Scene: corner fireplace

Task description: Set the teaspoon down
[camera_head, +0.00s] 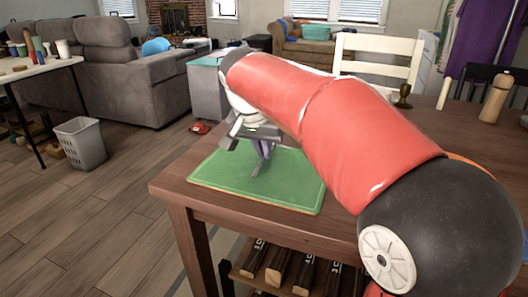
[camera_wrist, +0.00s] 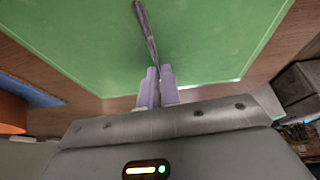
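My gripper (camera_head: 261,150) is over the green mat (camera_head: 215,172) at the left corner of the wooden table. The teaspoon (camera_head: 257,168) shows as a thin dark metal piece sticking out below the fingers. In the wrist view, the two pale purple fingertips (camera_wrist: 159,74) are close together on one end of the teaspoon (camera_wrist: 149,31). Its other end points away over the green mat (camera_wrist: 215,35). The held end is hidden between the fingers. I cannot tell whether the teaspoon touches the mat.
The wooden table (camera_head: 335,227) extends right, partly hidden by my red arm. A brown goblet (camera_head: 403,96) and a wooden bottle-shaped mill (camera_head: 495,98) stand farther back. A white chair (camera_head: 376,58) is behind the table. The mat around the teaspoon looks clear.

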